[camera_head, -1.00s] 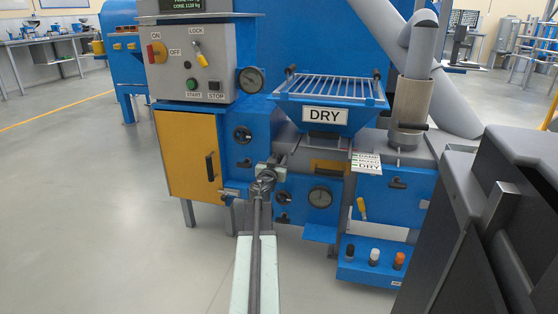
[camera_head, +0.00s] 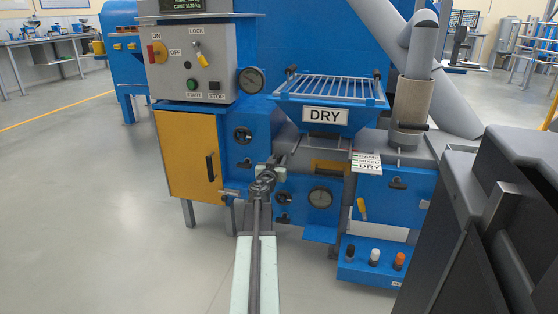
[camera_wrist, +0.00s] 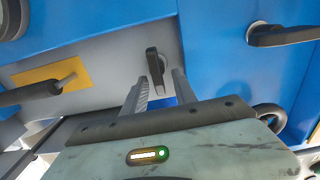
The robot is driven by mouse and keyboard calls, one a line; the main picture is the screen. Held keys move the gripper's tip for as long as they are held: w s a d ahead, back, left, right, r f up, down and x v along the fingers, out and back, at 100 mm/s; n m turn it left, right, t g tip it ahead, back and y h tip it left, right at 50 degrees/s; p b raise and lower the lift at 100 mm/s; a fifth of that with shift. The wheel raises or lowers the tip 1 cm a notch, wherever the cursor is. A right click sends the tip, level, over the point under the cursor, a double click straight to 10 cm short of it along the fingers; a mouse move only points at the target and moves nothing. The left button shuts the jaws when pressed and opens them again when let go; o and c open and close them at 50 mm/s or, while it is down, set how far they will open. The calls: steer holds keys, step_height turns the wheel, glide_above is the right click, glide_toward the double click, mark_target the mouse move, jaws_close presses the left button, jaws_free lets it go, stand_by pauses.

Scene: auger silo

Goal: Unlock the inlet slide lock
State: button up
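A small dark lever (camera_wrist: 155,68), which looks like the inlet slide lock, sits on a grey surface in the wrist view. My gripper (camera_wrist: 160,90) is open, with its two grey fingers apart and the lever just beyond and between their tips. I cannot tell whether the fingers touch it. In the head view my gripper (camera_head: 268,176) is at the machine front, left of and below the blue hopper marked DRY (camera_head: 325,115). It hides the lever there.
A yellow plate with a rod (camera_wrist: 50,78) is left of the lever, and a black handle (camera_wrist: 283,36) is on the blue panel to the right. The control box (camera_head: 194,65) and yellow door (camera_head: 187,155) are at the left. Floor at lower left is clear.

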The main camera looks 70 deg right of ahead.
steer(key=a, duration=0.7)
steer(key=shift+s+a, duration=0.25)
steer(key=shift+a, duration=0.15)
